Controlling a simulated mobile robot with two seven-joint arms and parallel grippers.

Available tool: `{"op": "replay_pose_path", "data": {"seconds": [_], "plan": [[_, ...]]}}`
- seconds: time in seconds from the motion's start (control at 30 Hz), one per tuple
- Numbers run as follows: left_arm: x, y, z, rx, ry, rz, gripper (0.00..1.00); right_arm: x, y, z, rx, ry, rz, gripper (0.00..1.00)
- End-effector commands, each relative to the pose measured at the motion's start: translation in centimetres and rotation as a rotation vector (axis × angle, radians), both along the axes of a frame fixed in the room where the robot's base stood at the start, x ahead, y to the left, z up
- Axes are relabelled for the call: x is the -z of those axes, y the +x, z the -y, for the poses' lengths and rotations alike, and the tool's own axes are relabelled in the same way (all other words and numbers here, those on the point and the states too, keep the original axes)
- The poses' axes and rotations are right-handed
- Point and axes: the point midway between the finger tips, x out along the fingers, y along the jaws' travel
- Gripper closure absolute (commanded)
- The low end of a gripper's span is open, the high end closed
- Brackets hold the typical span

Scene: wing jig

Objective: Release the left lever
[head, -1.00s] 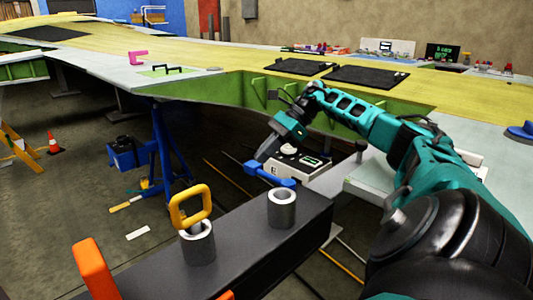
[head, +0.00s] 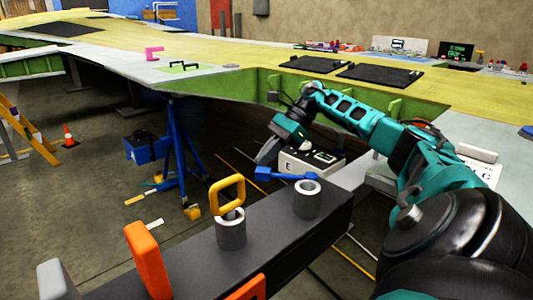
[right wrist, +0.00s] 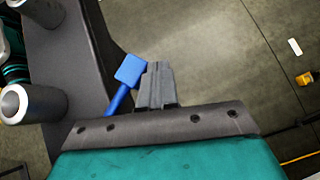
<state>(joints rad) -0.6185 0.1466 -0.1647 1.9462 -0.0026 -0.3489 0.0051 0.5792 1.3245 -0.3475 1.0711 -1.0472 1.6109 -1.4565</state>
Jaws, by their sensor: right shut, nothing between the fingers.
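A blue lever (head: 290,174) lies at the far edge of the dark beam (head: 200,262), behind a grey socket. It also shows in the right wrist view (right wrist: 129,72). My right gripper (head: 262,161) is shut and empty. Its grey fingers are right beside the blue lever's wide end in the right wrist view (right wrist: 157,72); I cannot tell whether they touch. An orange lever-like piece (head: 148,260) stands upright at the beam's near left. I cannot tell which of the two is the left lever. My left gripper is not in view.
A yellow ring-handled pin (head: 228,193) stands in one grey socket (head: 231,232); an empty socket (head: 306,199) stands farther along the beam. A white instrument box (head: 308,160) is behind my right gripper. The large wing panel (head: 230,75) spans the back. A blue stand (head: 175,150) is left.

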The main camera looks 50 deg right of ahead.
Motion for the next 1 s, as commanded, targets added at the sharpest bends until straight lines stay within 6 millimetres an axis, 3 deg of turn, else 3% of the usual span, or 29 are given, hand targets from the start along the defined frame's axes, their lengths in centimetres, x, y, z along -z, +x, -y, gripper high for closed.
{"op": "replay_pose_path", "data": {"seconds": [0.6,1.0], "plan": [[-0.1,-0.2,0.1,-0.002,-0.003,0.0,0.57,-0.2,-0.1,0.1,-0.012,0.0,0.0,1.0],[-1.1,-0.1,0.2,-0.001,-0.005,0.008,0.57,-5.0,-2.0,4.5,-0.008,0.002,0.006,1.0]]}}
